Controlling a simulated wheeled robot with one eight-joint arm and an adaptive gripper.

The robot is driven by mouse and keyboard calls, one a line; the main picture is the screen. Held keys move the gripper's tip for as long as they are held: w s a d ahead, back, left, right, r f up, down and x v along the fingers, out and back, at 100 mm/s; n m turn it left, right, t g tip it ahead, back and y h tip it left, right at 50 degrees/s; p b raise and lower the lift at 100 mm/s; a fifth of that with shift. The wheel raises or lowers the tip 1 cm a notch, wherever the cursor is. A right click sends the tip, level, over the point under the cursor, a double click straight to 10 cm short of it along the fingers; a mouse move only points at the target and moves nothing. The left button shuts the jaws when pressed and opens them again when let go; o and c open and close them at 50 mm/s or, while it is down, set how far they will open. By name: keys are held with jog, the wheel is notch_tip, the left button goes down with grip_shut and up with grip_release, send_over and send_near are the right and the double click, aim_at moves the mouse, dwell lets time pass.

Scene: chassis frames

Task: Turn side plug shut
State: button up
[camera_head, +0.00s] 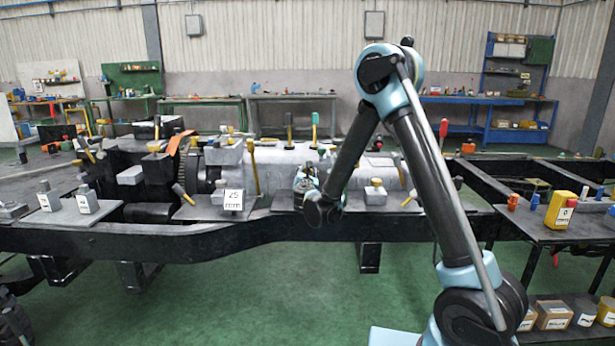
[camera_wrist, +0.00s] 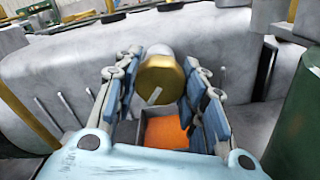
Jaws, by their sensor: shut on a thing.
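The side plug (camera_wrist: 160,86) shows in the wrist view as a round brass-coloured cap with a pale mark on its face. A grey cylindrical part shows just above it. My gripper (camera_wrist: 163,74) has its blue-padded fingers on both sides of the plug and is shut on it. In the head view my gripper (camera_head: 308,182) is at the near side of the grey housing (camera_head: 275,165) on the chassis frame, and the plug is hidden there. Whether the plug is fully seated cannot be told.
An orange patch (camera_wrist: 167,132) in a dark box-like recess shows below the plug. A green cylinder (camera_wrist: 296,130) stands close on the right in the wrist view. A "25 mm" block (camera_head: 233,199) and a yellow-topped block (camera_head: 376,192) flank my gripper on the frame.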

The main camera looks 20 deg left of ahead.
jog(key=m, duration=0.5)
jog(key=shift+d+m, duration=0.1)
jog(key=shift+m, duration=0.2)
jog(key=shift+d+m, duration=0.1)
jog(key=shift+m, duration=2.2)
jog(key=o, duration=1.1)
jog(key=shift+f, duration=0.1)
jog(key=shift+s, duration=0.45)
jog(key=v, duration=1.1)
